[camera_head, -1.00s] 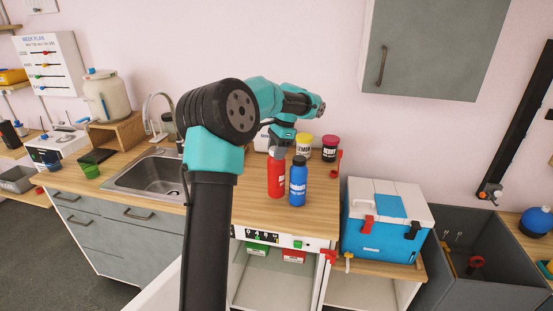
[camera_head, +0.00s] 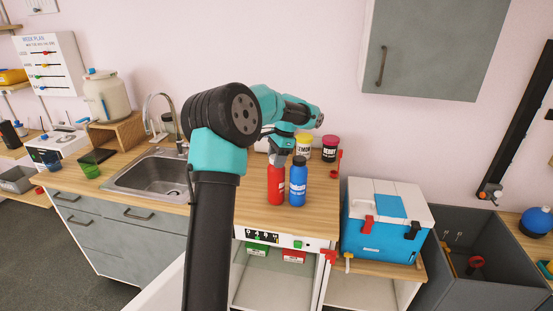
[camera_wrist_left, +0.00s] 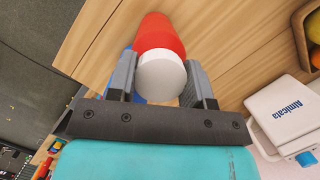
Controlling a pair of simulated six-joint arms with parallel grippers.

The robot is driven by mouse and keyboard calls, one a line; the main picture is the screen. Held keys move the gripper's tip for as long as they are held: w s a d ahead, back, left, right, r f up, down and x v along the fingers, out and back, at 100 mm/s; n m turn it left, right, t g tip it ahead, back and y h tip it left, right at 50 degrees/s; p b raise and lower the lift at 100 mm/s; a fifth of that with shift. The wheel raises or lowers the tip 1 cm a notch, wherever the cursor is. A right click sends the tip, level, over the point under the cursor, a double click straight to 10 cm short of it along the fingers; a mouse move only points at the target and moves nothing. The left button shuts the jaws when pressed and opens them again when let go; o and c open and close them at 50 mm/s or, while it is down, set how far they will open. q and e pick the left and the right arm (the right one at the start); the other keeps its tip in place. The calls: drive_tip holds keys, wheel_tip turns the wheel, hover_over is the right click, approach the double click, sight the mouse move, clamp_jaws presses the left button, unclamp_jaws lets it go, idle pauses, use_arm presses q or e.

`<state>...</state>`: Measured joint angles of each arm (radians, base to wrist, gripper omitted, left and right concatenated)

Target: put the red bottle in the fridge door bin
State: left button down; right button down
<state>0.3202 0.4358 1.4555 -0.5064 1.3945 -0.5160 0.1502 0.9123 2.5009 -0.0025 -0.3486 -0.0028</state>
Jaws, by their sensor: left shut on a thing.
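The red bottle (camera_head: 276,188) is upright at the counter's front part, left of the blue bottle. In the left wrist view its red body (camera_wrist_left: 158,32) and white cap (camera_wrist_left: 161,77) show between two grey fingers. My left gripper (camera_head: 280,155) reaches down from above and is shut on the red bottle near its top. I cannot tell whether the bottle's base touches the counter. I cannot make out a fridge door bin in these views. My right gripper is not in view.
The blue bottle (camera_head: 298,182) stands close beside the red one. The sink (camera_head: 155,176) is left and a blue-white cooler (camera_head: 380,222) right. An open-front white compartment (camera_head: 265,290) is below the counter.

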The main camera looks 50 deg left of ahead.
use_arm(q)
drive_tip(key=shift+f, duration=0.1)
drive_tip(key=c, duration=0.5)
unclamp_jaws()
drive_tip(key=v, duration=1.2)
